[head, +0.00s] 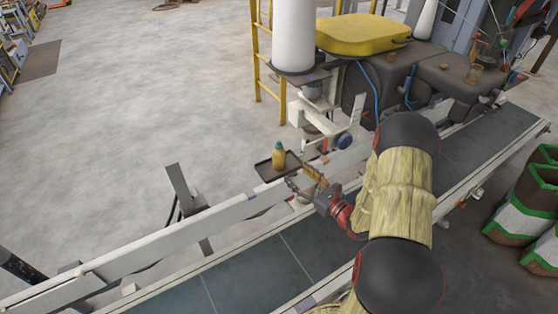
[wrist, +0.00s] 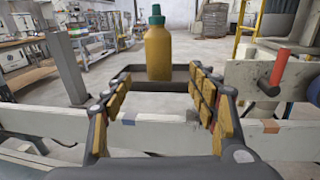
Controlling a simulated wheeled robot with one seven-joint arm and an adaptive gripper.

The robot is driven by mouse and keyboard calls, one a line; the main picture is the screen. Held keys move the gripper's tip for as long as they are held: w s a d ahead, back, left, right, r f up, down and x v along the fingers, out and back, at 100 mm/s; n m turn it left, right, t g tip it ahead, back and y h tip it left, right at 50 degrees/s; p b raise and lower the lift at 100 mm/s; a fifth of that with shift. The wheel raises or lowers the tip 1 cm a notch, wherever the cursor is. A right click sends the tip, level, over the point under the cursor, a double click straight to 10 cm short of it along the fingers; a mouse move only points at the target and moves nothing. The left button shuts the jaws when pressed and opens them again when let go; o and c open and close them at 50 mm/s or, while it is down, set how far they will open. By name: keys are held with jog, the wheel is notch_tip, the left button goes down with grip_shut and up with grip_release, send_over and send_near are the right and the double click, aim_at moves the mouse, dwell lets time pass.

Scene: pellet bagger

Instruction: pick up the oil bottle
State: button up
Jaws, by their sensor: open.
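The oil bottle (head: 279,156) is yellow-orange with a green cap and stands upright on a small dark tray (head: 265,172) beside the conveyor. In the wrist view the bottle (wrist: 158,50) stands ahead, near the middle. The tray's rim (wrist: 180,87) shows around its base. My gripper (head: 305,176) is just right of the tray in the head view. In the wrist view its fingers (wrist: 165,85) are spread, one on each side of the bottle's line. They hold nothing, and the bottle stands beyond them. I cannot tell the exact gap to it.
The conveyor belt (head: 300,262) with its pale side rail (head: 150,248) runs below the tray. A white machine bracket with a dark knob (head: 344,141) stands close right of the tray. A yellow ladder (head: 265,50) stands behind. The floor (head: 130,110) at left is mostly clear.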

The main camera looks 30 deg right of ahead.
aim_at(283, 163)
jog(key=w, duration=0.3)
jog(key=w+a+b, duration=0.1)
jog(key=w, duration=0.3)
jog(key=w+a+b, duration=0.1)
jog(key=w, duration=0.3)
jog(key=shift+a, duration=0.15)
jog(key=c, duration=1.4)
jog(key=shift+o, duration=0.2)
jog(key=shift+r, duration=0.15)
